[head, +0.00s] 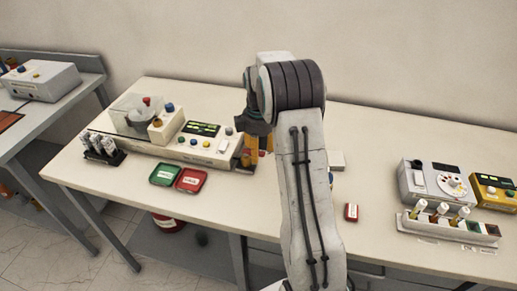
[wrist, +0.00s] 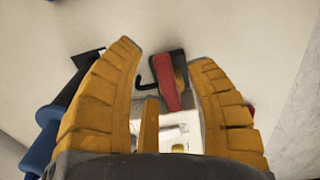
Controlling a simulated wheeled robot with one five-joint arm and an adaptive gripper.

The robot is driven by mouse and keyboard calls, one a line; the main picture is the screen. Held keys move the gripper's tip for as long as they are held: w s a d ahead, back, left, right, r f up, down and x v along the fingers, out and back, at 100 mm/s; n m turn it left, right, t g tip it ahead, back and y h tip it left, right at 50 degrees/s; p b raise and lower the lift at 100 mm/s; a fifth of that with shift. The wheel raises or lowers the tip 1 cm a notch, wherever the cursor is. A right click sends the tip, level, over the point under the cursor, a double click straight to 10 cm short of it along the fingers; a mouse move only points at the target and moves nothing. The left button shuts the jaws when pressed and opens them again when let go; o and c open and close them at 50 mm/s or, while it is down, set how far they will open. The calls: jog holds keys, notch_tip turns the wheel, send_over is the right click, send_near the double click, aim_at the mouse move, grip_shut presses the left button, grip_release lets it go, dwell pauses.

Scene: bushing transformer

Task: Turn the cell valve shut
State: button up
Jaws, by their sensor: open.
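My gripper (head: 250,150) is over the middle of the table, partly hidden behind my arm in the head view. A red lever-like handle (wrist: 172,95) with a dark end shows in that gap, apart from both fingers as far as I can see. It may be the cell valve, but no label is readable. A white part with a yellow spot (wrist: 178,148) lies below it. In the head view a small red bit (head: 262,153) shows beside the fingers.
A bench unit with a clear chamber (head: 133,115) and a control panel (head: 200,130) stands left of my gripper. A grey tester (head: 435,183) and a vial rack (head: 447,228) stand at right. The table's front middle is mostly clear.

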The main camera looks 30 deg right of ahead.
jog(key=shift+r, duration=0.15)
notch_tip(320, 180, up, 12)
dwell(0.5)
dwell(0.6)
